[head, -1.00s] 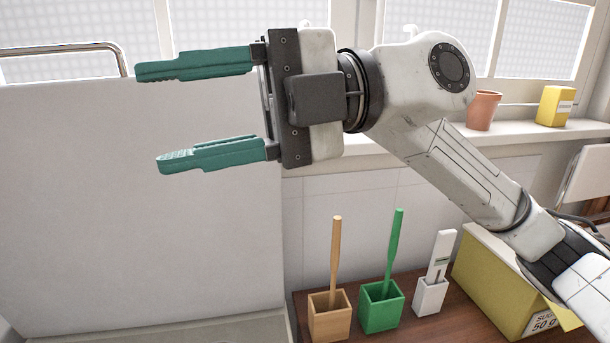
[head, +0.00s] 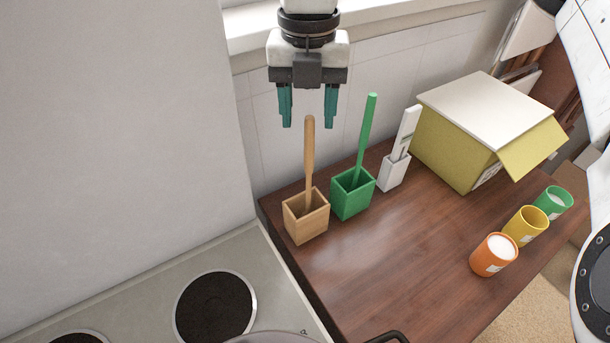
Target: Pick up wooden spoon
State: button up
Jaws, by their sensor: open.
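The wooden spoon (head: 309,160) stands upright in a square wooden holder (head: 306,222) on the brown dresser top. Only its handle shows; its lower end is hidden inside the holder. My gripper (head: 307,122) points down with its two green fingers open and apart. In the picture the spoon handle's top lies between the fingertips, close to their level. I cannot tell from this one view whether the handle is truly between the fingers or in front of or behind them. Nothing is held.
A green holder with a green utensil (head: 366,140) and a white holder (head: 393,172) stand to the right. Beyond are a yellow box (head: 450,140) and three jars, orange (head: 493,260), yellow (head: 526,228) and green (head: 553,202). A stove (head: 260,285) lies at front left, beside a tall pale panel (head: 110,130).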

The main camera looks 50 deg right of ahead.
aim_at(309, 142)
jog(key=shift+s+a+f+p, duration=0.1)
jog(key=shift+f+p, duration=0.35)
jog(key=shift+f, duration=1.05)
jog(key=shift+s+f+p, duration=0.1)
jog(key=shift+f+p, duration=0.3)
jog(key=shift+f, duration=1.05)
jog(key=shift+c, duration=0.2)
grip_shut()
